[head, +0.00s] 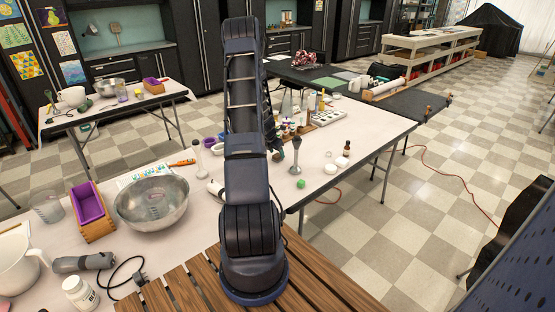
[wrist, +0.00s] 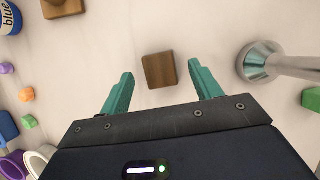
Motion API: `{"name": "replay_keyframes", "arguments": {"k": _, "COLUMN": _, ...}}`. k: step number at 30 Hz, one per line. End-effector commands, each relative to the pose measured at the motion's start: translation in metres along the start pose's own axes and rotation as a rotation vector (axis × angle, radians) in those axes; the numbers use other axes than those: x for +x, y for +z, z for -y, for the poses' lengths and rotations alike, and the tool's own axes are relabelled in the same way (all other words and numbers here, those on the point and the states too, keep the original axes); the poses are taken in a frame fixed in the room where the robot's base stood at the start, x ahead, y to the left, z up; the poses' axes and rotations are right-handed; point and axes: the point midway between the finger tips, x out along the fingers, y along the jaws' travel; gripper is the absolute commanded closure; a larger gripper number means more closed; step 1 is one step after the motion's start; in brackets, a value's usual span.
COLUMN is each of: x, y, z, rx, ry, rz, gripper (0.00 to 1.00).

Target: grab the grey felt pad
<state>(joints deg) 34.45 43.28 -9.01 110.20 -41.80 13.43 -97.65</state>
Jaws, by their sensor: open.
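No grey felt pad can be made out for certain in either view. In the wrist view, my gripper (wrist: 160,70) is open over the white table (wrist: 215,30), with nothing between its teal fingers. A brown square block (wrist: 159,70) lies on the table just ahead, about centred between the fingertips and apart from both fingers. In the head view, my arm hides the gripper and part of the table under it.
A metal stick-blender foot (wrist: 257,62) stands right of the fingers, with a green block (wrist: 311,99) beyond it. A blue-labelled container (wrist: 10,17) and several small coloured pieces lie at left. A steel bowl (head: 152,203) and purple-lined wooden box (head: 92,212) stand on the near table.

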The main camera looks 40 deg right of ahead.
Motion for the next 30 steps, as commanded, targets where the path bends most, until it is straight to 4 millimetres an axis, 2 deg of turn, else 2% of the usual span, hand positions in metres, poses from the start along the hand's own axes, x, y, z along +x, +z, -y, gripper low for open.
{"name": "replay_keyframes", "arguments": {"k": 4, "x": 0.017, "y": -0.001, "z": 0.000, "rx": -0.001, "ry": 0.000, "rz": -0.001, "gripper": 0.36}}
{"name": "replay_keyframes", "arguments": {"k": 12, "x": 0.019, "y": 0.000, "z": 0.000, "rx": 0.000, "ry": 0.001, "rz": 0.000, "gripper": 0.36}}
{"name": "replay_keyframes", "arguments": {"k": 18, "x": 0.019, "y": 0.000, "z": 0.000, "rx": 0.000, "ry": 0.000, "rz": 0.000, "gripper": 0.76}}
{"name": "replay_keyframes", "arguments": {"k": 20, "x": 0.019, "y": -0.001, "z": 0.000, "rx": 0.000, "ry": 0.000, "rz": 0.000, "gripper": 0.85}}
{"name": "replay_keyframes", "arguments": {"k": 30, "x": 0.016, "y": 0.001, "z": -0.001, "rx": 0.001, "ry": 0.001, "rz": 0.000, "gripper": 0.85}}
